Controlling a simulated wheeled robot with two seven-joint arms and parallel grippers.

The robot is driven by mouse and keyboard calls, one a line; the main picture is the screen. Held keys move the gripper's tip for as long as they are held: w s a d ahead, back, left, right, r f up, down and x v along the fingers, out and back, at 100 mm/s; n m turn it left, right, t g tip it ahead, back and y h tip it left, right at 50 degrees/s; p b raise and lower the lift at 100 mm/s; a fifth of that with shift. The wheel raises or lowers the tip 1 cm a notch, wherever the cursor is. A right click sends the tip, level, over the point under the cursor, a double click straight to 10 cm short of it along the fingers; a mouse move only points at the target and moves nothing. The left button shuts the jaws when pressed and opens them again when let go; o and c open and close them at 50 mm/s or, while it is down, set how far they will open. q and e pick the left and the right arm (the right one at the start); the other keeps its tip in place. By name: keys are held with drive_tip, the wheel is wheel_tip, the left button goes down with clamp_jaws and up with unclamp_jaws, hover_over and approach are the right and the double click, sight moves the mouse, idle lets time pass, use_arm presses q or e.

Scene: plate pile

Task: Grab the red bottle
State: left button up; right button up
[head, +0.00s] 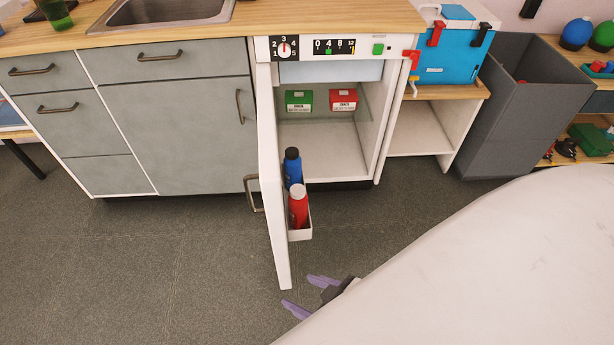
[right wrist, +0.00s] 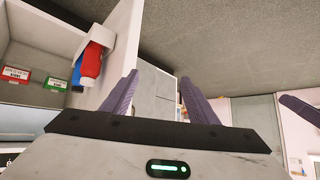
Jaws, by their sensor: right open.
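The red bottle (head: 298,205) with a pale cap stands upright in a white bin (head: 300,235) on the inside of the open cabinet door (head: 272,190). It also shows, upside down, in the right wrist view (right wrist: 91,60). A blue bottle (head: 293,168) with a dark cap is right behind it. My right gripper (head: 309,295) is open and empty, apart from the bottle, nearer to me and low beside the door's front edge. Its two purple fingers (right wrist: 160,98) are spread in the right wrist view. A purple piece (right wrist: 300,106) at that view's right edge looks like a left gripper finger.
Green and red boxes (head: 343,99) sit on the cabinet's upper shelf. The counter (head: 380,17) is above. A grey bin (head: 522,105) stands to the right. The pale surface at lower right seems to be my arm. The floor (head: 130,260) left of the door is clear.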

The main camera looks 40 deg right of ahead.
drive_tip(key=w+d+f+m+t+h+b, duration=0.15)
drive_tip(key=w+d+f+t+b, duration=0.25)
drive_tip(key=w+d+f+b, duration=0.5)
use_arm(q)
drive_tip(key=w+d+f+m+g+h+b, duration=0.1)
drive_tip(key=d+f+b, duration=0.2)
drive_tip(key=f+b, duration=0.35)
drive_tip(key=w+d+f+h+b, duration=0.1)
drive_tip(key=w+d+f+b, duration=0.15)
drive_tip(key=f+b, duration=0.35)
use_arm(e)
drive_tip(key=t+h+b, duration=0.1)
drive_tip(key=t, duration=0.4)
approach(303, 212)
drive_tip(key=f, duration=0.1)
drive_tip(key=shift+m, duration=0.35)
drive_tip(key=w+b, duration=0.1)
drive_tip(key=w, duration=0.3)
drive_tip(key=shift+d, duration=0.2)
drive_tip(key=w+b, duration=0.3)
drive_tip(key=w, duration=0.3)
drive_tip(key=shift+w, duration=0.1)
use_arm(q)
drive_tip(key=r, duration=0.1)
drive_tip(key=d+r+h, duration=0.1)
drive_tip(key=d+r+t+h, duration=0.1)
drive_tip(key=r, duration=0.1)
drive_tip(key=shift+d, duration=0.25)
use_arm(e)
drive_tip(key=shift+r, duration=0.15)
